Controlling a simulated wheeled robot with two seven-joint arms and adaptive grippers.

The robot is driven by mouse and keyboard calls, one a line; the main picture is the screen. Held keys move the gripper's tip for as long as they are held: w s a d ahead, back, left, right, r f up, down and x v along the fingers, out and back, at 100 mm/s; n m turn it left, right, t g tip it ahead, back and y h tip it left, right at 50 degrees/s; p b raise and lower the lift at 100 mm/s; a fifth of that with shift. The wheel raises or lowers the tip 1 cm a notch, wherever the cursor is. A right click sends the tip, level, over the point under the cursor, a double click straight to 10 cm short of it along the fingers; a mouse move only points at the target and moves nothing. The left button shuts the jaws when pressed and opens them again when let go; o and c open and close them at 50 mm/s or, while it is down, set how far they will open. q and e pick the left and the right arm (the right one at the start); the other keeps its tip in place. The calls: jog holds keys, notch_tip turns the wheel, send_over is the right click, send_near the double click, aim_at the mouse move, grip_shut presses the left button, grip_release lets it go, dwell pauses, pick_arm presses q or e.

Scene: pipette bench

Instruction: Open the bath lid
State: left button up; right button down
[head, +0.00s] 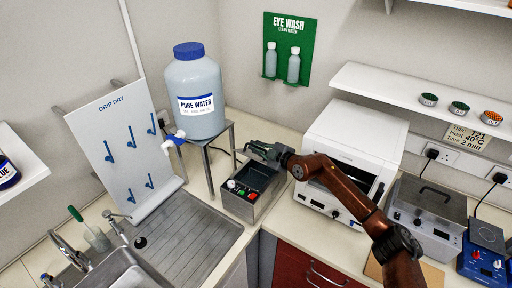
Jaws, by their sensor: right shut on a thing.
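A small grey metal unit (243,206) with a white knob and red and green buttons stands on the counter, left of the white oven-like machine. I take it for the bath. My right gripper (258,150) is over its back edge, shut on a part there that looks like the bath lid. The gripper hides most of that part, so how far the lid is raised cannot be told. A second metal box (428,240) at the right has a flat lid (433,200) with a dark handle, and this lid is down. My left gripper is not in view.
A water jug (198,95) on a metal stand (212,150) is close on the left. The white machine (345,150) is close on the right, under my right arm. A sink (120,270) and drip board (120,145) are at left.

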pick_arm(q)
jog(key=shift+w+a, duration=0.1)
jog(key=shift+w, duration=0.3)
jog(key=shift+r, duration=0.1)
pick_arm(e)
jog(key=p, duration=0.1)
jog(key=w+d+r+p, duration=0.1)
jog(key=shift+r+m+p, duration=0.3)
jog(key=shift+m+p, duration=0.05)
jog(key=shift+m, duration=0.05)
pick_arm(q)
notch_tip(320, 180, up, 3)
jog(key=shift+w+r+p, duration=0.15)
jog(key=shift+p, duration=0.25)
pick_arm(e)
jog(key=shift+w+d, duration=0.1)
jog(key=shift+w, duration=0.2)
jog(key=c, duration=2.3)
grip_release()
jog(key=shift+c, duration=0.2)
jog(key=shift+s, duration=0.1)
